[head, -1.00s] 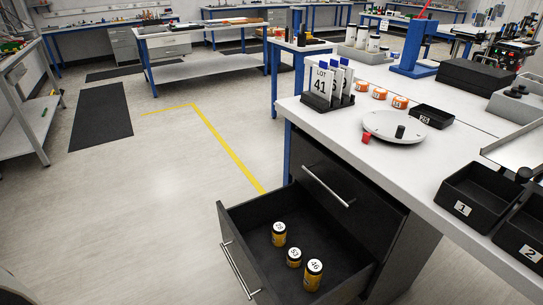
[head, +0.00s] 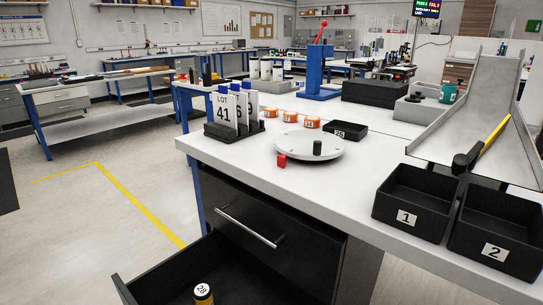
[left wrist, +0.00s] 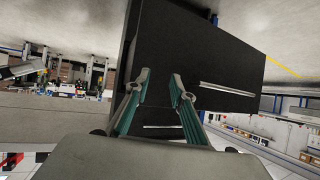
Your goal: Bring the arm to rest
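My left gripper (left wrist: 156,88) shows in the left wrist view. Its two fingers stand apart with nothing between them, in front of the black drawer cabinet (left wrist: 205,50), which appears upside down. How far the fingers are from the cabinet I cannot tell. Neither arm shows in the head view, and my right gripper is in no view. The upper drawer (head: 240,215) is shut.
The white bench (head: 350,190) carries black bins marked 1 (head: 404,219) and 2 (head: 492,254), a round plate (head: 292,150), a LOT 41 card holder (head: 226,134) and a metal chute (head: 455,130). Open floor (head: 80,240) lies to the left.

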